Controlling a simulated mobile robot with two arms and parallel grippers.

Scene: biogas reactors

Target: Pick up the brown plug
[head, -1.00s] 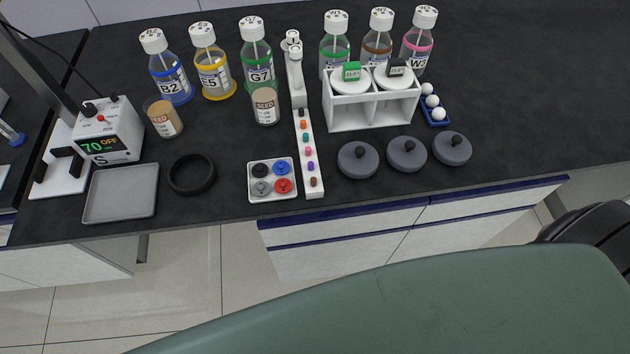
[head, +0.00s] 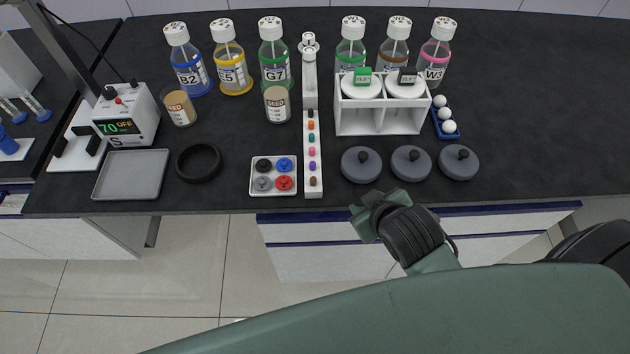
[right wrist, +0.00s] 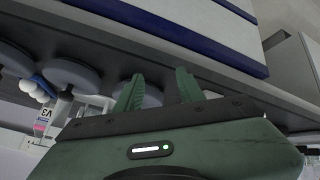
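The brown plug (head: 313,181) sits at the near end of a white strip (head: 313,191) holding a row of small coloured plugs, in the head view. My right gripper (head: 362,214) is at the bench's front edge, to the right of the strip and nearer to me, apart from the plug. In the right wrist view my right gripper (right wrist: 158,84) shows two green fingers spread apart with nothing held between them. The brown plug cannot be made out in the right wrist view. My left gripper is not in view.
Grey round lids (head: 361,165) lie right of the strip, close to my right gripper. A white tray of coloured stoppers (head: 274,192) lies left of it. A white rack (head: 378,128) and capped bottles (head: 274,65) stand behind. The bench's right side is clear.

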